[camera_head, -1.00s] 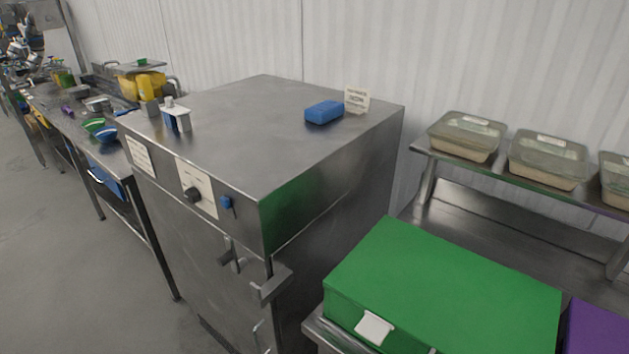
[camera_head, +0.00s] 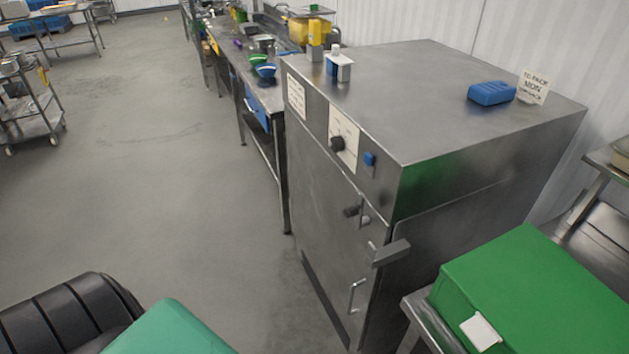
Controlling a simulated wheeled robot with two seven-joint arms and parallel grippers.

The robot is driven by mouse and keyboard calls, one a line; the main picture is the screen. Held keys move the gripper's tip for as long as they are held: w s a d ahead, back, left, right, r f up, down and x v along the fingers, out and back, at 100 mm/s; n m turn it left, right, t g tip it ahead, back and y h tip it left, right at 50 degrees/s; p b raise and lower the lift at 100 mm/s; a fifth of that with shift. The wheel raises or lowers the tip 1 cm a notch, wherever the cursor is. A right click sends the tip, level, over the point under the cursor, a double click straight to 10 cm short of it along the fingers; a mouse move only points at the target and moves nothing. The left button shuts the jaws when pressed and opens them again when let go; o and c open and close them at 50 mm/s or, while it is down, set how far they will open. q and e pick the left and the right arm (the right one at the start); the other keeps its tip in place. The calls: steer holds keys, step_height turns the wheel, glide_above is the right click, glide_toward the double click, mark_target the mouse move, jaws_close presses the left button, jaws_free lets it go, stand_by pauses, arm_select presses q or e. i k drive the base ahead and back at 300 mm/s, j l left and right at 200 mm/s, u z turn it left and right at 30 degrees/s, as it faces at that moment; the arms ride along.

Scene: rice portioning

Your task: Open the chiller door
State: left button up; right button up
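The chiller is a steel cabinet (camera_head: 440,110) right of centre. Its front door (camera_head: 325,220) faces left and looks shut. On the door's right side are a latch with a dark knob (camera_head: 352,211), a steel lever (camera_head: 389,252) at the corner, and a vertical handle (camera_head: 355,296) lower down. A dial (camera_head: 337,143) and a blue switch (camera_head: 369,159) sit on the panel above the door. Neither of my grippers is in view. A black ribbed part and a teal part at the bottom left seem to be mine, and they are apart from the chiller.
A green box (camera_head: 540,285) stands on a steel stand close by the chiller's right front corner. A long steel workbench (camera_head: 277,110) runs behind the chiller. The grey floor (camera_head: 160,190) left of the door is clear. A trolley (camera_head: 35,115) stands far left.

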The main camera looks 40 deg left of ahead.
mark_target(320, 191)
steer(key=u, duration=1.05)
steer(key=i+l+z, duration=0.1)
steer(key=z, duration=0.15)
